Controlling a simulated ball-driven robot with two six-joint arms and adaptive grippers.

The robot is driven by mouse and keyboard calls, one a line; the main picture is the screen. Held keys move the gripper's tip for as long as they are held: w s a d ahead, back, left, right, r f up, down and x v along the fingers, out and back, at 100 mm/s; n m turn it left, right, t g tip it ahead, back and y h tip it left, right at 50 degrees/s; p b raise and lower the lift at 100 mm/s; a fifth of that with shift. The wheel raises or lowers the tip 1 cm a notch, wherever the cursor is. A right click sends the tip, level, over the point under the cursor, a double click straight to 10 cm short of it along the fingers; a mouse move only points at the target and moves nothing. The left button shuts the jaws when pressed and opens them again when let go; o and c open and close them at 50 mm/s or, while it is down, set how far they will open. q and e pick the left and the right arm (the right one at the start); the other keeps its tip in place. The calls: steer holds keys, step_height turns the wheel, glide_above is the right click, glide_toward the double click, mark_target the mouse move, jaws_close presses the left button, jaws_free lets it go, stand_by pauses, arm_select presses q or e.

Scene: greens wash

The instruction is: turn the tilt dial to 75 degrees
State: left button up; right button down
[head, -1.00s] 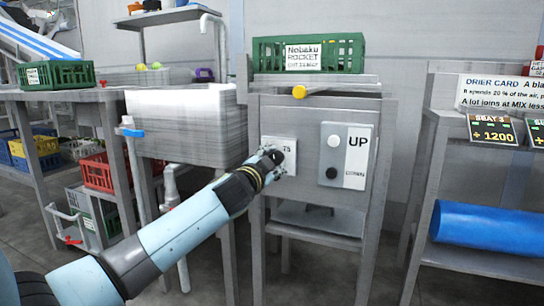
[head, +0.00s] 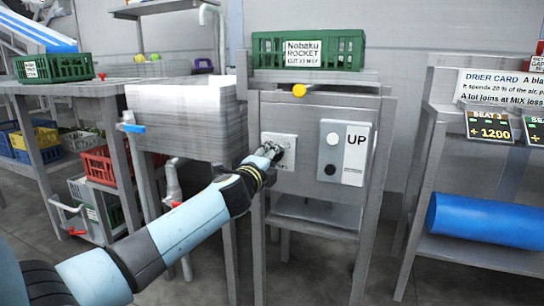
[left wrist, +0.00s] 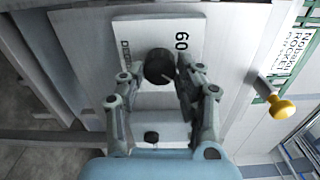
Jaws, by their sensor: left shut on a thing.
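The tilt dial is a round black knob on a white plate (head: 289,163) on the front of a grey stand. In the left wrist view the knob (left wrist: 158,67) sits between the fingers, with "60" printed beside it and a partly hidden word on the plate. A thin pale line shows at the knob's edge. My left gripper (head: 270,153) reaches it from the left, shut on the knob; its fingers also show in the left wrist view (left wrist: 154,78). In the head view the gripper covers most of the knob. My right gripper is out of view.
Right of the dial is a panel (head: 356,155) marked UP, with a white and a black button. A yellow knob (head: 299,90) juts out above, below a green crate (head: 262,51). A sink (head: 185,124) stands left, a blue roll (head: 488,229) right.

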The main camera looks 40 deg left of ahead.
arm_select(q)
steer(key=shift+f+m, duration=0.1)
steer(key=shift+m, duration=0.6)
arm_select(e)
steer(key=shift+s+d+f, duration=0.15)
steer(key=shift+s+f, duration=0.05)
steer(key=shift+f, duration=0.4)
arm_select(q)
steer(key=o, duration=1.1)
steer(key=shift+d, duration=0.1)
steer(key=shift+o, duration=0.2)
steer(key=shift+s, duration=0.1)
steer(key=v, duration=1.2)
